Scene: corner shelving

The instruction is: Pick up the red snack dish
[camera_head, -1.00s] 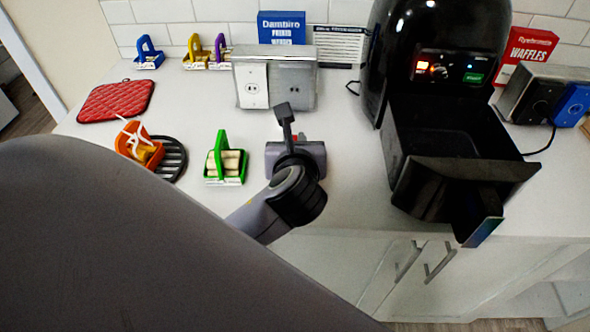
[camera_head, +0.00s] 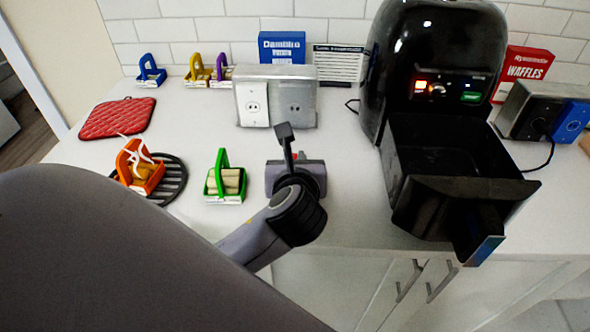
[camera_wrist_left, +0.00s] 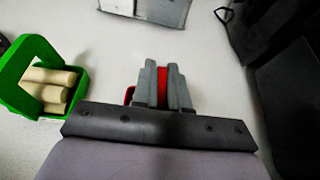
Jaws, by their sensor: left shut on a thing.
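The red snack dish (camera_wrist_left: 163,85) shows in the left wrist view as a red strip between my left gripper's fingers, with a red loop to their left. My left gripper (camera_wrist_left: 163,75) is shut on that red part. In the head view the left gripper (camera_head: 296,178) is over the counter, right of the green dish, and hides nearly all of the red dish. I cannot tell whether the dish touches the counter. My right gripper is not in view.
A green dish (camera_head: 225,186) with pale rolls stands to the left. An orange dish (camera_head: 140,168) sits on a black trivet (camera_head: 174,180). A metal outlet box (camera_head: 276,96) is behind the gripper. A black air fryer with an open drawer (camera_head: 450,205) is close on the right.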

